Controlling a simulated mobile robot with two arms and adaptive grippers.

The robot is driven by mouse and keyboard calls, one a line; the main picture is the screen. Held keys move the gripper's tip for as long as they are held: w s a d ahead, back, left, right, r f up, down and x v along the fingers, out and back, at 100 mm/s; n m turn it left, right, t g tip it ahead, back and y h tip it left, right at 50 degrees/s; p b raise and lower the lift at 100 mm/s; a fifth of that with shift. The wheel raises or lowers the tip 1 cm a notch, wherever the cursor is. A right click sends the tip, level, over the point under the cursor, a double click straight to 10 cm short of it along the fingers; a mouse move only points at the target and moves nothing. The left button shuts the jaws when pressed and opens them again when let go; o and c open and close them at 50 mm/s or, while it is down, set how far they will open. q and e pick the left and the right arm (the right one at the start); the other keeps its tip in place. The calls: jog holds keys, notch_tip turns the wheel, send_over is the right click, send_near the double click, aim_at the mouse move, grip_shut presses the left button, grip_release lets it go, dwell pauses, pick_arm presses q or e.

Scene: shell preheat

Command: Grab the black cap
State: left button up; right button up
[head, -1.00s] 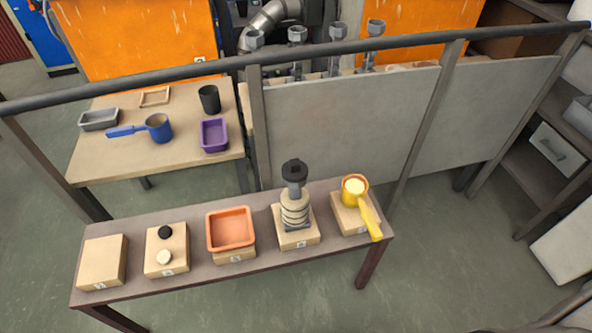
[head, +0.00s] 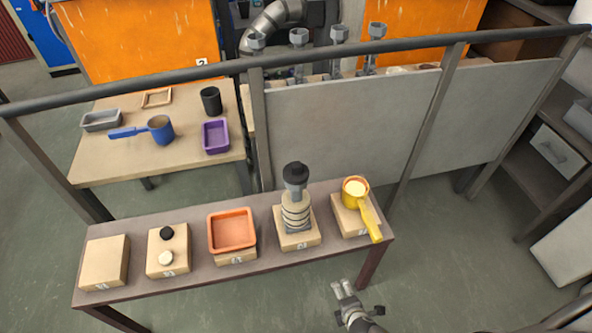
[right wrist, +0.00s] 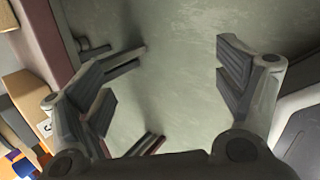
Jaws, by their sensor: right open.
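A small round black cap (head: 166,233) sits on a wooden block (head: 160,258) beside a small cream round piece (head: 166,258). A larger black piece (head: 295,171) tops a stack of pale rings (head: 295,210) on another block. I cannot tell from the pictures which black piece the task names. My right gripper (head: 342,287) is in front of the bench, low on the right, apart from both black pieces. In the right wrist view my right gripper (right wrist: 166,85) is open and empty over the floor. My left gripper is not in view.
The narrow bench (head: 190,285) also bears an orange tray (head: 232,230), a yellow ladle (head: 355,192) and a bare block (head: 104,262). A dark rail (head: 180,78) and grey panels (head: 350,125) stand behind it. The floor in front is clear.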

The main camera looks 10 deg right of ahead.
jog(key=w+a+r+n+t, duration=0.35)
jog(key=w+r+n, duration=0.35)
jog(key=w+r, duration=0.4)
jog(key=n+t+y, duration=0.1)
jog(key=n+t, duration=0.6)
jog(key=n, duration=0.3)
send_near(297, 170)
jog(key=w+f, duration=0.1)
jog(key=f, duration=0.1)
jog(key=shift+t, duration=0.25)
jog(key=w, duration=0.2)
jog(key=w+r+p, duration=0.1)
jog(key=w, duration=0.2)
jog(key=shift+w+d+r, duration=0.1)
jog(key=shift+w+d, duration=0.05)
jog(key=shift+w, duration=0.15)
jog(key=shift+w+r+p, duration=0.2)
jog(key=shift+w+p, duration=0.5)
jog(key=shift+w, duration=2.1)
jog(key=c, duration=1.2)
jog(key=shift+o, duration=0.2)
jog(key=shift+r, duration=0.1)
